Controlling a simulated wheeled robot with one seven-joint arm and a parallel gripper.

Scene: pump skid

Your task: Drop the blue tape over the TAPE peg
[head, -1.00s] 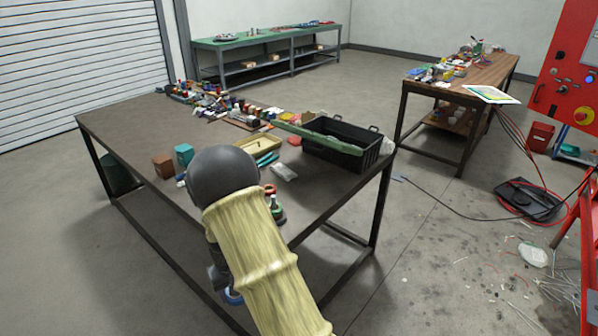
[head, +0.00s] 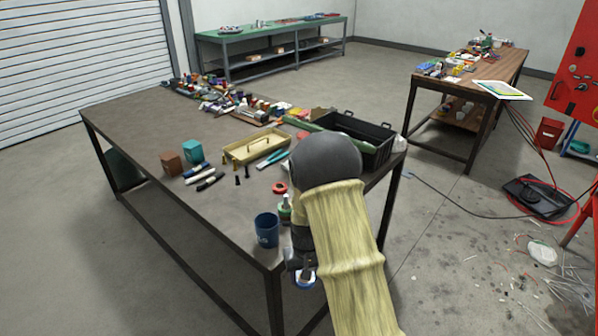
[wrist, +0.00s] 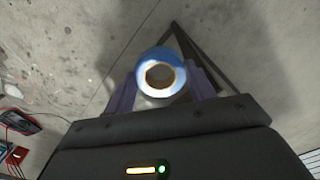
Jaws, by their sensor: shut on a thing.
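The blue tape (wrist: 151,59) is a roll with a pale core, its hole facing the camera in the wrist view. My gripper (wrist: 160,82) is shut on it, a finger at each side. In the head view, the tape (head: 305,283) hangs below my wrist, just off the near edge of the table, with bare floor behind it. My gripper (head: 303,268) is partly covered by my arm. I cannot make out a labelled TAPE peg; my arm hides part of the table's right side.
On the near table (head: 140,125), a dark blue cup (head: 267,231) stands close to the tape. A green-topped bottle (head: 284,207) and a red ring (head: 280,188) are beside my arm. A yellow tray (head: 240,157) and black crate (head: 374,148) are farther back. The table's left part is clear.

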